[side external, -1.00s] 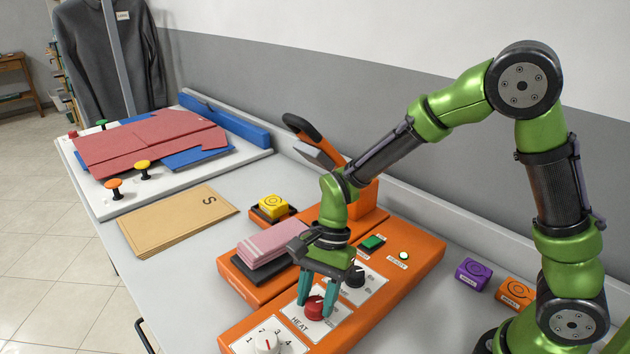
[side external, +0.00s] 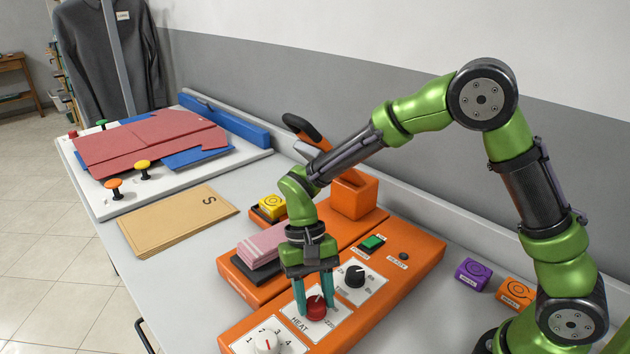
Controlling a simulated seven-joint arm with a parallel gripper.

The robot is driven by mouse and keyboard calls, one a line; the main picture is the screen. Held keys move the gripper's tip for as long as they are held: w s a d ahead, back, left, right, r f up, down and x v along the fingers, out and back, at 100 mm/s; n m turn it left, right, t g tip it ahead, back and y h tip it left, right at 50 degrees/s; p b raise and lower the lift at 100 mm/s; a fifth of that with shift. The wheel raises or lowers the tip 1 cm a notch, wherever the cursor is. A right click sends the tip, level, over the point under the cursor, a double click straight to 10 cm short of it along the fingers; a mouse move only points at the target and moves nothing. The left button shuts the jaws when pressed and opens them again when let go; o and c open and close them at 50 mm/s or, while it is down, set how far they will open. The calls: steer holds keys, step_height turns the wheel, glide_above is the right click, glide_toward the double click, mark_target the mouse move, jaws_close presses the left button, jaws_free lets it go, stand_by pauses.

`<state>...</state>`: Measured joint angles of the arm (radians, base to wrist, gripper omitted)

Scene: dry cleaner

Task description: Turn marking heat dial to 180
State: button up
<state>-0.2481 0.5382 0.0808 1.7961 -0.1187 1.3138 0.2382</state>
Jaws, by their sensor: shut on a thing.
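The red heat dial (side external: 316,308) sits on a white plate marked HEAT (side external: 300,324) on the orange marking machine (side external: 370,317). My gripper (side external: 314,308) points down over it, with its teal fingers on either side of the dial, shut on it. A pale pointer mark shows on top of the dial. The numbers around the dial are too small or covered to read, so its setting cannot be told.
A black dial (side external: 355,276) stands just behind, near a green button (side external: 372,243). A white numbered dial (side external: 266,342) is in front. Pink folded cloth (side external: 262,245) lies at left. Purple (side external: 473,274) and orange (side external: 515,294) blocks stand at right.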

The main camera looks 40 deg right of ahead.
steer(key=shift+r+n+h, duration=0.1)
steer(key=shift+n+h, duration=0.2)
steer(key=shift+n, duration=0.5)
steer(key=o, duration=1)
steer(key=v, duration=1.6)
steer(key=shift+w+r, duration=0.3)
